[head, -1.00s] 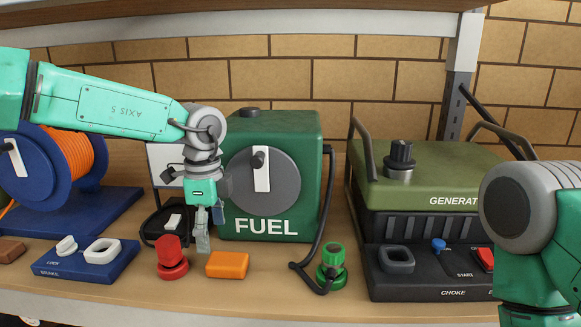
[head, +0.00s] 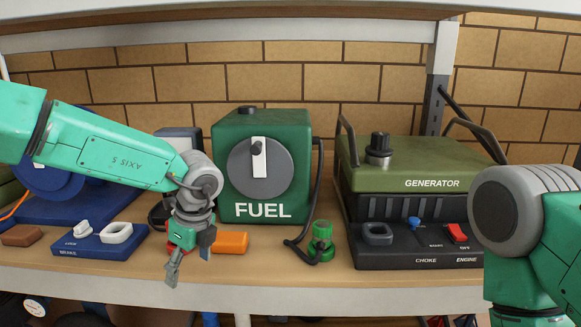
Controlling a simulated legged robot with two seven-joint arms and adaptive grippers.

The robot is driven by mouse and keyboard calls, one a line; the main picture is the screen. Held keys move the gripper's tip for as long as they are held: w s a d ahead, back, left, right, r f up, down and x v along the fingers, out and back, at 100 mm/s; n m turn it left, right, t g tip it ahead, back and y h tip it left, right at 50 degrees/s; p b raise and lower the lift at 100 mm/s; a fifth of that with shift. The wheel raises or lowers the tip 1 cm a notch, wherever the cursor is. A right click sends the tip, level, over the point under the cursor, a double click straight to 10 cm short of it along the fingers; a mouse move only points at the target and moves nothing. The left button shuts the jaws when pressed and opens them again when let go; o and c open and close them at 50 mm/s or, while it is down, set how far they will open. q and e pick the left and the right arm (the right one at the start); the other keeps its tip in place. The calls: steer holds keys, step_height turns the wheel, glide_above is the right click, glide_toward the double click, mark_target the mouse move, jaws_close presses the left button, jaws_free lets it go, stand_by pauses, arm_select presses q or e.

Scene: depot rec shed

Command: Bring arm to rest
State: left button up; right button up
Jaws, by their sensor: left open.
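My left arm comes in from the left. Its gripper (head: 187,263) is open and empty, pointing down at the front edge of the shelf, in front of a red knob (head: 181,238) that it mostly hides. An orange block (head: 231,243) lies just right of the gripper. My right arm shows at the right edge with its big grey joint; its gripper is out of view.
A green fuel tank (head: 292,128) stands behind the orange block. A generator (head: 391,165) stands right of it, a green capped fitting (head: 321,240) between them. A blue brake box (head: 103,243) and blue reel (head: 52,180) are at left. The wooden shelf (head: 300,272) has bare room along its front.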

arm_select(q)
steer(key=s+a+f+m+t+b, duration=0.1)
steer(key=s+a+f+m+t, duration=0.1)
steer(key=s+f+m, duration=0.5)
steer(key=s+a+f+m+t+y+b, duration=0.1)
steer(key=s+a+f+m+b, duration=0.15)
steer(key=f+m, duration=0.9)
steer(key=s+a+f+m+t, duration=0.2)
steer(key=s+f+m, duration=0.2)
steer(key=f+m, duration=0.55)
steer(key=s+f+m+g+h+b, duration=0.1)
steer(key=s+m+g, duration=0.1)
steer(key=s+m, duration=0.8)
steer(key=s+a+f+m+g+h+b, duration=0.1)
steer(key=s+f+m+g+h, duration=0.1)
steer(key=s+m, duration=0.9)
steer(key=shift+s+g+h, duration=0.3)
steer(key=shift+s+g, duration=0.2)
steer(key=shift+s, duration=0.6)
steer(key=shift+f, duration=0.1)
